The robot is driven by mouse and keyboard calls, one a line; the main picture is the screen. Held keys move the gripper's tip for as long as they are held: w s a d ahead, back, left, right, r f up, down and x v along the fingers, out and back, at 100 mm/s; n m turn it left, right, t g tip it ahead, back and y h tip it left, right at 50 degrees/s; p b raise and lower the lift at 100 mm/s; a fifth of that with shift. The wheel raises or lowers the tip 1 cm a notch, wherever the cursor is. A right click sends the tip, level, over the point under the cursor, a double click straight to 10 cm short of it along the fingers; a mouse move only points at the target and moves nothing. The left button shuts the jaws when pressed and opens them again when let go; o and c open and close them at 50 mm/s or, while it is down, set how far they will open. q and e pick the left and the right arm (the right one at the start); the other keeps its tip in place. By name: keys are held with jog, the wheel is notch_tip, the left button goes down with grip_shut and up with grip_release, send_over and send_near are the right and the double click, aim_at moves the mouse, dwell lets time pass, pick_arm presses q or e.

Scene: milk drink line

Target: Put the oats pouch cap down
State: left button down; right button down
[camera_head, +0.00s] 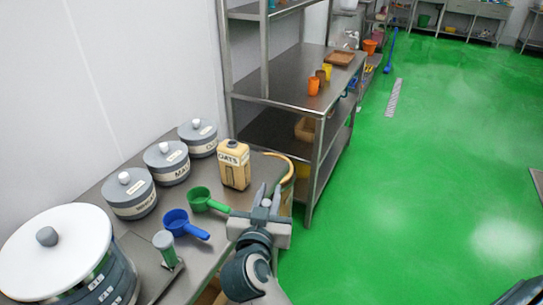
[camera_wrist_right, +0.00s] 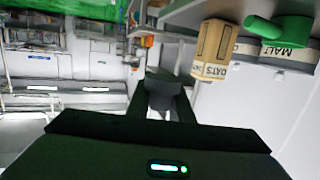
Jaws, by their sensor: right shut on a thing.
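The tan oats pouch (camera_head: 234,167) stands upright on the metal counter, its OATS label facing out; it also shows in the right wrist view (camera_wrist_right: 210,45). My right gripper (camera_head: 268,192) is at the counter's right end, to the right of the pouch and apart from it. It is shut on a small cap (camera_head: 266,203), which looks pale grey in the head view. In the right wrist view the cap (camera_wrist_right: 163,94) is a dark shape between the fingers, and its outline is hard to make out. My left gripper is not in view.
A green scoop (camera_head: 200,199) and a blue scoop (camera_head: 178,222) lie left of my right gripper. Several grey lidded canisters (camera_head: 167,164) line the wall, with a large white-lidded container (camera_head: 70,245) in front. A metal shelf rack (camera_head: 285,90) stands beyond the counter.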

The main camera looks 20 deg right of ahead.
jog(key=s+a+f+n+t+y, duration=0.1)
jog(key=s+a+f, duration=0.1)
jog(key=s, duration=0.3)
jog(key=shift+s+a+f, duration=0.25)
jog(key=shift+s+a, duration=0.15)
jog(key=shift+d, duration=0.1)
